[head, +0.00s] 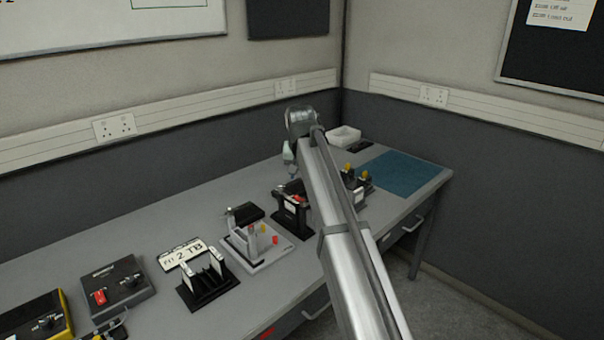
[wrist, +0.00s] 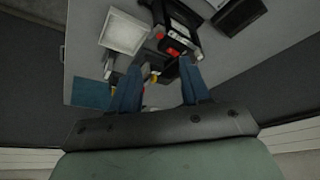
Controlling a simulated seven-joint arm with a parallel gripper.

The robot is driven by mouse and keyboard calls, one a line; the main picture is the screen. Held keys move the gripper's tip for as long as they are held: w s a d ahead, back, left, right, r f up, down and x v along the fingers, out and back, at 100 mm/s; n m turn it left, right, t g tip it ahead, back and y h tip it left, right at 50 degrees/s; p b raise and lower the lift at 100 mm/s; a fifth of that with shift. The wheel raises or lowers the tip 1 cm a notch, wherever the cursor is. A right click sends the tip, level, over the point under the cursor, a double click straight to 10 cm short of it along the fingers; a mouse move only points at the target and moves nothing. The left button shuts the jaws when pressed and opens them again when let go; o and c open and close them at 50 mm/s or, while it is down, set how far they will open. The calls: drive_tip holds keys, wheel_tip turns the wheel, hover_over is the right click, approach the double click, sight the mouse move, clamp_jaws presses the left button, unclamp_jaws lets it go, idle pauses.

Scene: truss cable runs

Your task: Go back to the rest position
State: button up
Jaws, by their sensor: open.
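My gripper (wrist: 158,70) shows in the wrist view as two blue fingers standing well apart, open with nothing between them that I can see held. Below the fingertips in that view are a black device with red parts (wrist: 183,38) and the grey bench (wrist: 85,30). In the head view my arm reaches over the right half of the bench and its wrist is raised near the back wall corner. The fingers themselves are hidden or too small to make out there.
The bench (head: 130,235) runs along the wall. On it stand a black cradle (head: 208,285), a light fixture block (head: 258,245), a black box with a red switch (head: 120,285), a white tray (head: 344,136) and a blue mat (head: 403,174). The air above the bench's left half is clear.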

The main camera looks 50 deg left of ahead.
idle(0.3)
